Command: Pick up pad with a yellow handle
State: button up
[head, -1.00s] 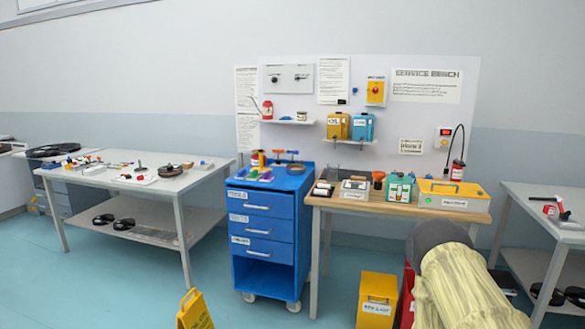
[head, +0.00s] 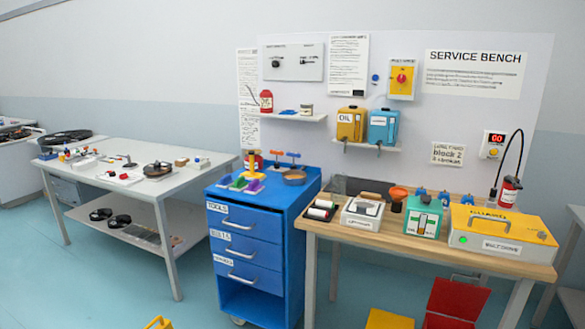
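On top of the blue tool cart (head: 262,227) several small pads with coloured parts stand close together at the front left. One has an upright yellow handle (head: 252,164); its base is small and partly mixed with the pads around it, so I cannot tell its exact edges. A purple pad (head: 254,187) and a green one (head: 224,181) are beside it. My gripper is not in view, so its state does not show.
The wooden service bench (head: 400,241) adjoins on the right, holding a yellow case (head: 503,231) and a green box (head: 425,216). A grey table (head: 150,189) stands left. Floor between is clear.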

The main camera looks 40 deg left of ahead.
aim_at(251, 174)
jog(key=u, duration=0.35)
jog(key=i, duration=1.1)
jog(key=u, duration=1.5)
jog(key=i, duration=0.55)
jog(key=u, duration=0.5)
